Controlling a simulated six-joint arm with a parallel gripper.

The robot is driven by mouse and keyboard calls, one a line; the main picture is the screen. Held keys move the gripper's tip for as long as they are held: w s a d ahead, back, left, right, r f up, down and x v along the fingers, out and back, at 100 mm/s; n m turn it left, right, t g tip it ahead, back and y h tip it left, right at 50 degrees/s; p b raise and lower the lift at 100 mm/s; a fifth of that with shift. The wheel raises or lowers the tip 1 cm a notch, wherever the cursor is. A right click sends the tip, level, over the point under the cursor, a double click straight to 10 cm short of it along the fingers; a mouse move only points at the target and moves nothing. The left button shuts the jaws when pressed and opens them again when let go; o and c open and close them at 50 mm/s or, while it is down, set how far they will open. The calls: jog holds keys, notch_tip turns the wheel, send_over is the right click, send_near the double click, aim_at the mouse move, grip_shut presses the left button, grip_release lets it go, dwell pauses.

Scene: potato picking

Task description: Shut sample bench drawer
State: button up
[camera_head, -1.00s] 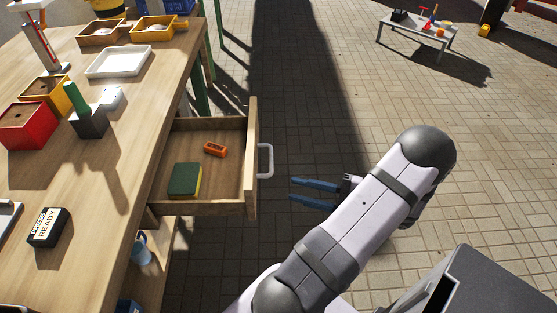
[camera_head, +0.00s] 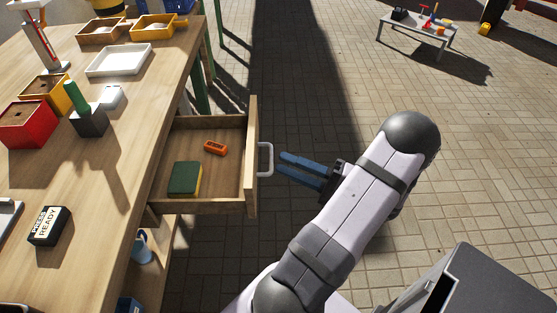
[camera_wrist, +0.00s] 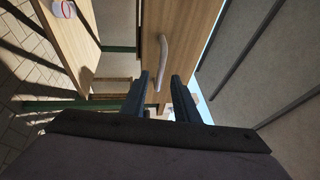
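The sample bench drawer (camera_head: 208,206) is pulled out from the bench's right side. Its white handle (camera_head: 265,160) stands on the drawer front (camera_head: 251,150). In the wrist view the handle (camera_wrist: 162,60) is upright on the wooden front (camera_wrist: 190,30), and its lower end appears between my fingertips. My gripper (camera_head: 281,163) is open and empty, with its blue fingers pointing left at the handle, just short of it or barely at it. I cannot tell whether they touch. Inside the drawer lie a green sponge-like block (camera_head: 185,178) and a small orange item (camera_head: 215,148).
The wooden bench (camera_head: 100,210) fills the left side. On it are a red box (camera_head: 27,128), a white tray (camera_head: 118,61), a dark block with a green peg (camera_head: 89,122) and a "PRESS READY" box (camera_head: 48,227). Paved floor right of the drawer is clear around my arm.

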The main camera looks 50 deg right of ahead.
aim_at(202, 165)
jog(key=shift+x, duration=1.6)
grip_shut()
jog(key=w+a, duration=0.6)
jog(key=a, duration=0.1)
jog(key=w+a, duration=0.6)
jog(key=w, duration=0.1)
jog(key=shift+w+a+p, duration=0.2)
jog(key=shift+a+p, duration=0.1)
jog(key=shift+a, duration=0.05)
jog(key=shift+w+a, duration=0.35)
jog(key=shift+w, duration=0.05)
jog(key=shift+r, duration=0.1)
